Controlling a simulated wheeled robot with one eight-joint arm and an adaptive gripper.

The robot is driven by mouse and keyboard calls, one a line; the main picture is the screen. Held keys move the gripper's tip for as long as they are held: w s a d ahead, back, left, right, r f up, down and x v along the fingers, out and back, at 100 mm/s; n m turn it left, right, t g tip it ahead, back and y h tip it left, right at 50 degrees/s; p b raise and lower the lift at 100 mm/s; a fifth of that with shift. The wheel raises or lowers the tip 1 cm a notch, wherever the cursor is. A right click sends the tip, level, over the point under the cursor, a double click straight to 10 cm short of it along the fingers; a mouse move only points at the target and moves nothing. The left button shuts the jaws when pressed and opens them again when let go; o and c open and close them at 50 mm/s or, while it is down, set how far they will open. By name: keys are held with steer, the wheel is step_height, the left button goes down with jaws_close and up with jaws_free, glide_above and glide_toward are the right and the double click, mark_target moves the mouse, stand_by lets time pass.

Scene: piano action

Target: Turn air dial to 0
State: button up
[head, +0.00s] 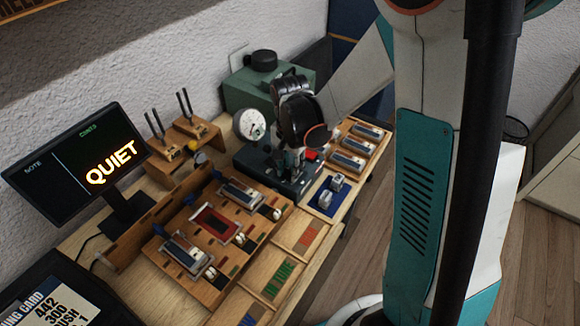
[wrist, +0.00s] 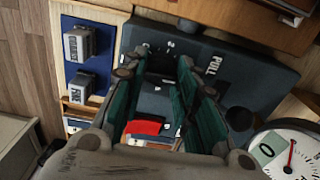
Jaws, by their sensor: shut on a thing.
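The dark control box (wrist: 262,88) fills the middle of the wrist view, with small white marks along its far side and the word PULL. In the head view the box (head: 243,161) sits on the bench below my arm. My gripper (wrist: 156,70) has its green fingers down at the box and shut on the dark air dial (wrist: 160,63). The fingers hide much of the dial, so its setting cannot be read. In the head view my gripper (head: 291,160) covers the dial. A round white gauge (head: 250,124) stands beside the box; the wrist view shows its red needle.
A blue tray (head: 320,204) with two grey metal blocks lies close to the box. A wooden rack of metal pieces (head: 225,240) stands in front. A green machine (head: 250,95) stands behind. A screen (head: 75,165) reads QUIET.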

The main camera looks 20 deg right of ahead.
steer(key=n, duration=0.4)
steer(key=shift+b, duration=0.4)
steer(key=n, duration=0.3)
steer(key=shift+n, duration=0.3)
steer(key=n, duration=0.3)
steer(key=shift+n+b, duration=0.3)
steer(key=shift+b, duration=0.1)
steer(key=n, duration=0.3)
steer(key=shift+n, duration=0.4)
steer(key=n, duration=0.6)
steer(key=shift+b, duration=0.35)
steer(key=n, duration=0.5)
steer(key=shift+n, duration=0.3)
